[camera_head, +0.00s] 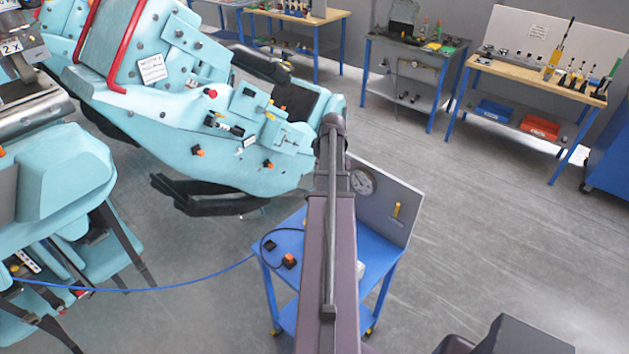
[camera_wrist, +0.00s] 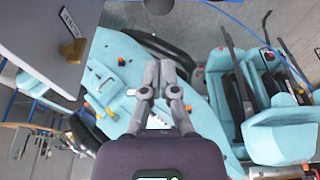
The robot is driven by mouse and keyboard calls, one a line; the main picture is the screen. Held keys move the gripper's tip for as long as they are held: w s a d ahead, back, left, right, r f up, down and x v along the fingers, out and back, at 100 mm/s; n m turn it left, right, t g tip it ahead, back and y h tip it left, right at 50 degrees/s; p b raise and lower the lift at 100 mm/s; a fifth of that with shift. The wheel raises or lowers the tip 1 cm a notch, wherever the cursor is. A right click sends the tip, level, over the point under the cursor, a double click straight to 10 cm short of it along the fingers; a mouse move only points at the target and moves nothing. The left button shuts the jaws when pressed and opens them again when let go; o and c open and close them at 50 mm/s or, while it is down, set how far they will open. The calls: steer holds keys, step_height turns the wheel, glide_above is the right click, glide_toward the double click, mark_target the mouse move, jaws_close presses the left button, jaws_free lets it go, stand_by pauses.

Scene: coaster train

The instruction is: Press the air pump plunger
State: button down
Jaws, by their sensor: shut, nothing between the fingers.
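My gripper (camera_wrist: 160,72) shows in the wrist view with its two grey fingers together and nothing between them. It points toward a pale teal train body (camera_wrist: 185,112); I cannot tell the distance. In the head view my arm hides the gripper. A blue cart (camera_head: 283,245) carries a grey panel (camera_head: 382,200) with a round gauge (camera_head: 361,182) and a yellow handle (camera_head: 397,209). The panel also shows in the wrist view (camera_wrist: 40,35), with the yellow handle (camera_wrist: 73,50). I cannot pick out the air pump plunger for sure; my arm covers the cart's middle.
A blue hose (camera_head: 150,290) runs from the cart toward the train at left. An orange and black part (camera_head: 289,260) lies on the cart. Teal train cars (camera_head: 220,120) fill the left. Workbenches (camera_head: 535,80) stand at the back right. The floor (camera_head: 480,230) right of the cart is clear.

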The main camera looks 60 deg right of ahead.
steer(key=shift+f, duration=0.2)
steer(key=b+x, duration=0.9)
steer(key=x, duration=0.1)
steer(key=shift+s+b, duration=0.1)
steer(key=shift+b, duration=0.25)
steer(key=shift+f+b, duration=1.8)
steer(key=shift+b, duration=0.05)
step_height(320, 180, down, 6)
steer(key=b, duration=0.5)
steer(key=shift+a+r+b, duration=0.1)
steer(key=shift+r+b, duration=0.1)
steer(key=shift+b, duration=0.15)
steer(key=shift+r, duration=0.2)
step_height(320, 180, up, 4)
steer(key=p, duration=0.4)
steer(key=shift+r+p, duration=0.1)
steer(key=shift+p, duration=0.2)
steer(key=p+v, duration=0.9)
steer(key=shift+r, duration=0.3)
